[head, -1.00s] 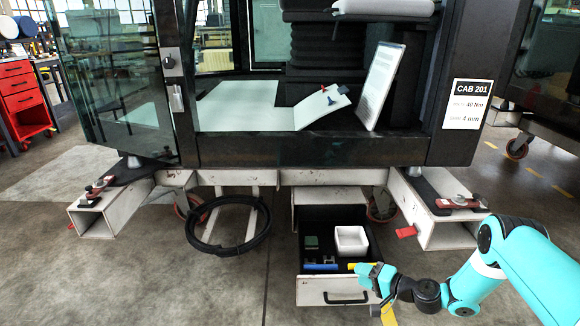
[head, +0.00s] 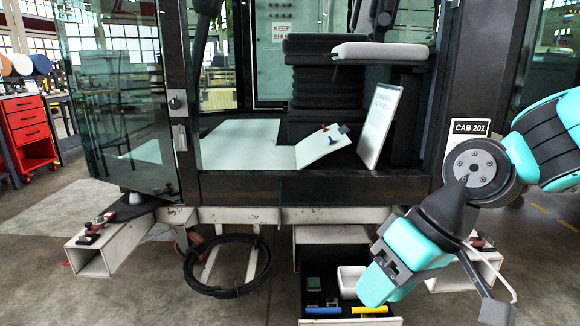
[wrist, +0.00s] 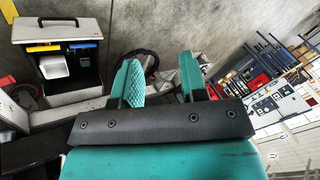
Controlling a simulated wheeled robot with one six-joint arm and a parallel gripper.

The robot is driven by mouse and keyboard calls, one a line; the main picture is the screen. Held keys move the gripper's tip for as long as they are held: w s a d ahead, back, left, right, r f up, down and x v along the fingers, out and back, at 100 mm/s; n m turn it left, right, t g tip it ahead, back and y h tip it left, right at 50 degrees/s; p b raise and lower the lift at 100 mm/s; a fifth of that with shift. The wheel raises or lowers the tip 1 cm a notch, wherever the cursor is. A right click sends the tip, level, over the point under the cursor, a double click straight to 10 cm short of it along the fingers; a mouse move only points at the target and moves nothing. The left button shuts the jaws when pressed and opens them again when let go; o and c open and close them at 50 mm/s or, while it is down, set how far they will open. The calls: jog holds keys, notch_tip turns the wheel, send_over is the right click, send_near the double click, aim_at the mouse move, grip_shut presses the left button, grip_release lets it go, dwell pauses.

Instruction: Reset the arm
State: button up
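My gripper (head: 376,284) is at the lower right of the head view, in front of and partly over the open drawer (head: 345,321) under the cab. Its teal fingers point down and left there. In the wrist view my gripper (wrist: 158,80) has its two teal fingers apart, with only floor and background between them. It holds nothing. My arm is folded, with a bent joint at the right of the head view.
The drawer holds a white bin (head: 350,280), a green block (head: 313,284), a blue item (head: 322,310) and a yellow item (head: 370,310). The cab sill (head: 300,186) and CAB 201 sign (head: 468,130) are close to my arm.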

jog(key=s+d+r+n+h, duration=0.1)
jog(key=s+d+h, duration=0.15)
jog(key=s, duration=0.75)
notch_tip(320, 180, up, 29)
jog(key=p, duration=2.8)
jog(key=shift+w+d+y+p, duration=0.2)
jog(key=shift+d+y+p, duration=0.05)
jog(key=shift+y+p, duration=0.1)
jog(key=shift+f, duration=0.15)
